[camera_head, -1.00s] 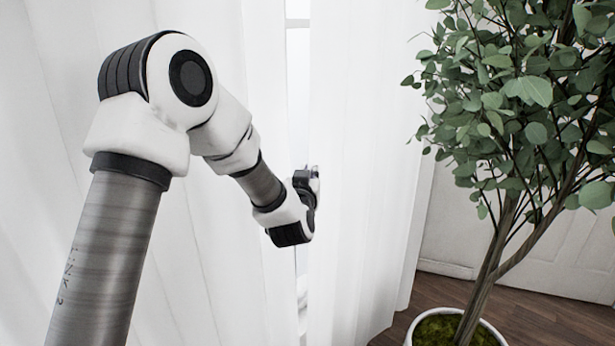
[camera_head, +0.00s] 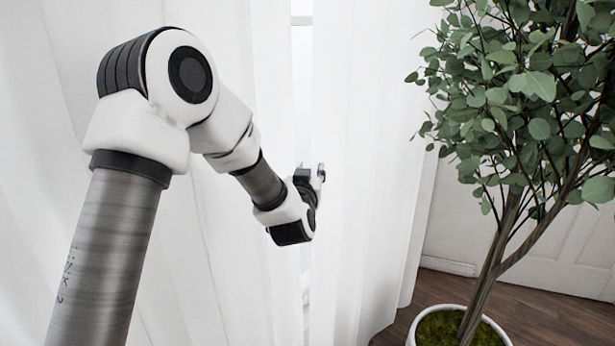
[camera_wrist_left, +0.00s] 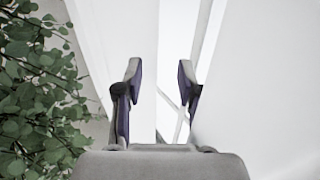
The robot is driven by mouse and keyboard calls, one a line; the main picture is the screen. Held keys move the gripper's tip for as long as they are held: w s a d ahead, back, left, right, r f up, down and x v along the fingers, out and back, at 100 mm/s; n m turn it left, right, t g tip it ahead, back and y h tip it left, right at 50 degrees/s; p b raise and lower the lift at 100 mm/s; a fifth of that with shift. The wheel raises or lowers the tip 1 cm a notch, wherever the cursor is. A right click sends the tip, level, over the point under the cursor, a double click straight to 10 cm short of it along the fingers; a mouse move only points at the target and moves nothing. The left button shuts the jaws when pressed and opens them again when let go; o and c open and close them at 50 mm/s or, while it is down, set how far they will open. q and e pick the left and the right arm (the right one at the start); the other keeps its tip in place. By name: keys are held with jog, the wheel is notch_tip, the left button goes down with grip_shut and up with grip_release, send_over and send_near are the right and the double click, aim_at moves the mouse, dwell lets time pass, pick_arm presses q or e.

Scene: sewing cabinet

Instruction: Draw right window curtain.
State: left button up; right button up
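The right curtain (camera_head: 365,150) is a white, pleated panel hanging in the middle of the head view, left of the plant. A narrow bright gap (camera_head: 302,90) separates it from the left curtain (camera_head: 215,240). My left gripper (camera_head: 320,178) is at this gap, by the right curtain's inner edge. In the left wrist view its two fingers (camera_wrist_left: 160,85) are apart, with the bright gap between them. The right curtain (camera_wrist_left: 120,35) shows there behind the left-hand finger. I cannot tell whether a finger touches the cloth. My right gripper is not in view.
A leafy potted tree (camera_head: 490,230) stands right of the right curtain, its white pot (camera_head: 412,338) on the dark wood floor (camera_head: 545,318). Its leaves also show in the left wrist view (camera_wrist_left: 38,100). A white panelled wall (camera_head: 575,255) is behind it.

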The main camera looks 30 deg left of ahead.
pick_arm(q)
jog(key=v, duration=1.2)
jog(key=shift+r, duration=0.1)
